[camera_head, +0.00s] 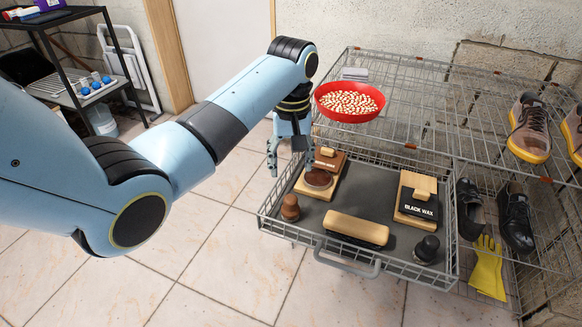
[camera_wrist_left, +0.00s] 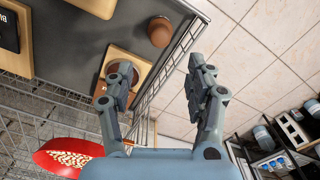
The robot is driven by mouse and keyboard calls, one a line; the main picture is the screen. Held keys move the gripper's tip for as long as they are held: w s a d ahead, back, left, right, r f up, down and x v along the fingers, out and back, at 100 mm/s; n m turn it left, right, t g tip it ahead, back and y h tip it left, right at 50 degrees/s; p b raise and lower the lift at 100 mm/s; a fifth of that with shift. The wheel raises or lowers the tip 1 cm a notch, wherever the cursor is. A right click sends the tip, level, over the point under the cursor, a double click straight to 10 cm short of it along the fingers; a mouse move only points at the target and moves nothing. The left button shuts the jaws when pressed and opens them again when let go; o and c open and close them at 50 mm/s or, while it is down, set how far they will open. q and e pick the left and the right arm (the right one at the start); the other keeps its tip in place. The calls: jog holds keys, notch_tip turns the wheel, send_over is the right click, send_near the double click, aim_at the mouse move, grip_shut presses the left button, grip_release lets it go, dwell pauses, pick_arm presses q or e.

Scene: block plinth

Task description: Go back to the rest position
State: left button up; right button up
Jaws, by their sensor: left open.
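My left gripper (camera_head: 288,158) hangs at the left edge of the pulled-out wire drawer (camera_head: 282,228), beside the brown wax block (camera_head: 329,158). In the left wrist view its two fingers (camera_wrist_left: 160,80) are spread wide with nothing between them; drawer edge and floor show behind. A round dark-brown piece (camera_head: 318,178) sits on a wooden block next to the brown wax, partly behind a finger in the wrist view. My right gripper is in neither view.
The drawer also holds a brush (camera_head: 357,229), a black wax block (camera_head: 418,200) and two small knobbed pieces. A red bowl (camera_head: 349,103) of beans stands on the rack just behind the gripper. Shoes (camera_head: 529,128) stand at right. Tiled floor (camera_head: 200,240) is free at left.

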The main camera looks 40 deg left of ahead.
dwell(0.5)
pick_arm(q)
jog(key=s+f+m, duration=0.2)
jog(key=s+f, duration=1)
jog(key=s, duration=0.4)
jog(key=s+f+m, duration=0.3)
jog(key=s+f, duration=0.9)
jog(key=s, duration=0.4)
jog(key=s+f+m, duration=0.3)
jog(key=s+f, duration=0.9)
jog(key=s, duration=0.4)
jog(key=shift+s+a+t+y, duration=0.2)
jog(key=shift+t+y, duration=0.1)
jog(key=shift+y, duration=0.1)
jog(key=shift+w+f, duration=0.1)
